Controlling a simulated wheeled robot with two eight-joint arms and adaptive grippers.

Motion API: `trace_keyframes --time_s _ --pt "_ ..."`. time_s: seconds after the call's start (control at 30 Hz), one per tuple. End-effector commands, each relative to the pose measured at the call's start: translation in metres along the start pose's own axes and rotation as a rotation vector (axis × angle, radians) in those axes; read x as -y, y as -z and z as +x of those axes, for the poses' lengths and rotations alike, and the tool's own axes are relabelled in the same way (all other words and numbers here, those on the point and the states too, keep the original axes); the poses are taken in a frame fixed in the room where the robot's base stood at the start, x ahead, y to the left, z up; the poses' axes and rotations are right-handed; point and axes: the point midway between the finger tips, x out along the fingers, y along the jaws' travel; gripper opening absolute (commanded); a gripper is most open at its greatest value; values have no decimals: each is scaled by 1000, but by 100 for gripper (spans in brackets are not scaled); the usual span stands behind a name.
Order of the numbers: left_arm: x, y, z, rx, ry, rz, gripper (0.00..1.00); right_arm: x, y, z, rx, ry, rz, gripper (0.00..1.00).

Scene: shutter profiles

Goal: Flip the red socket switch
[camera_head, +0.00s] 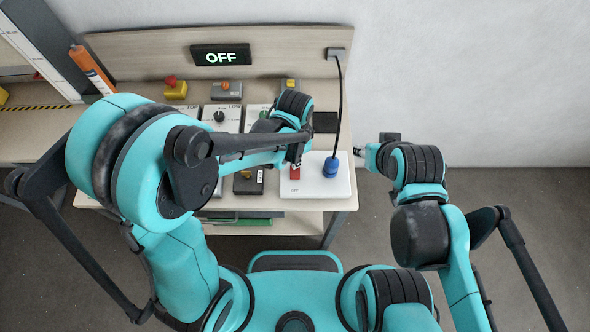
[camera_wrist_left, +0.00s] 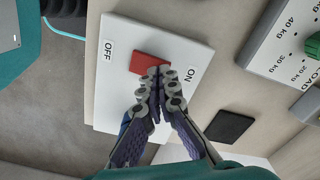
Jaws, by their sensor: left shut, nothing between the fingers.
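The red socket switch (camera_head: 295,173) sits on a white socket board (camera_head: 320,188) at the front right of the table. In the left wrist view the red switch (camera_wrist_left: 149,62) lies between the OFF and ON labels on the white board (camera_wrist_left: 115,85). My left gripper (camera_head: 297,160) is shut and empty. In the wrist view its fingertips (camera_wrist_left: 158,73) overlap the ON-side edge of the switch; I cannot tell whether they touch it. A blue plug (camera_head: 331,167) stands on the board. My right gripper (camera_head: 361,152) is right of the board, its fingers too small to read.
A display (camera_head: 221,55) on the back panel reads OFF. A black cable (camera_head: 341,110) runs from the plug to the panel. Other control boxes (camera_head: 227,91) stand on the table to the left. A black square pad (camera_head: 325,122) lies behind the board. Floor is free at right.

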Motion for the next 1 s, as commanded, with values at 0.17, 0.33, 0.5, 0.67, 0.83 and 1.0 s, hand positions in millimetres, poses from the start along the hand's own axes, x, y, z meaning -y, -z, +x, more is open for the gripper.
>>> trace_keyframes --time_s 0.17,0.33,0.5,0.67,0.83,1.0 --pt "0 0 3 0 0 0 0 0 -2 2 0 0 0 40" --pt "0 0 6 0 0 0 0 0 -3 4 0 0 0 40" --pt "0 0 8 0 0 0 0 0 -4 6 0 0 0 40" --pt "0 0 8 0 0 0 0 0 -4 6 0 0 0 40" --pt "0 0 -2 0 0 0 0 0 0 0 0 0 0 40" --pt "0 0 -17 0 0 0 0 0 7 -10 0 0 0 40"
